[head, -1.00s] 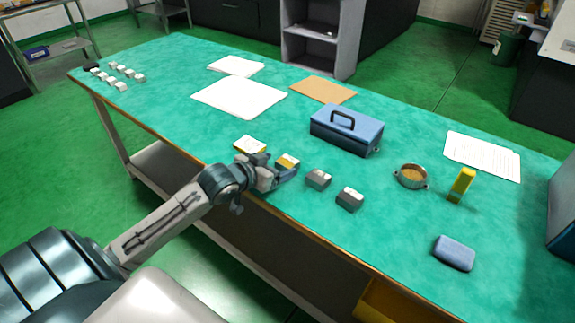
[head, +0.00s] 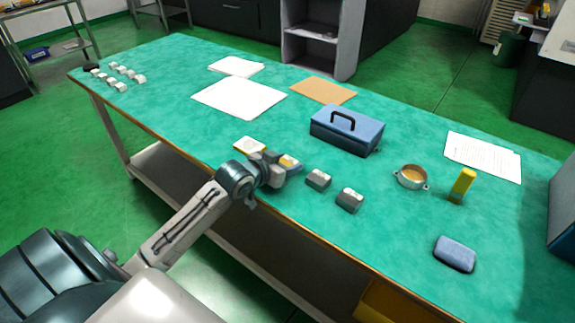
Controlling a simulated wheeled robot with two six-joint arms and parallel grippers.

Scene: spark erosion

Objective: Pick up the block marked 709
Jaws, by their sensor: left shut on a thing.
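My left gripper (head: 284,170) is at the front edge of the green table, shut on a block with a yellow and white top (head: 290,160). The fingers partly hide this block, and I cannot tell whether it is lifted off the table. Left of it lies another yellow and white block (head: 249,145), partly behind the gripper. To the right stand two grey blocks with light tops, one nearer the gripper (head: 318,179) and one farther right (head: 349,200). The markings are too small to read, so I cannot tell which block is 709. My right gripper is out of view.
A blue toolbox (head: 346,131) stands behind the blocks. A round metal dish (head: 411,177), a yellow upright object (head: 462,186) and a blue-grey pad (head: 454,253) lie to the right. White sheets (head: 239,97) and several small white blocks (head: 118,76) are farther left.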

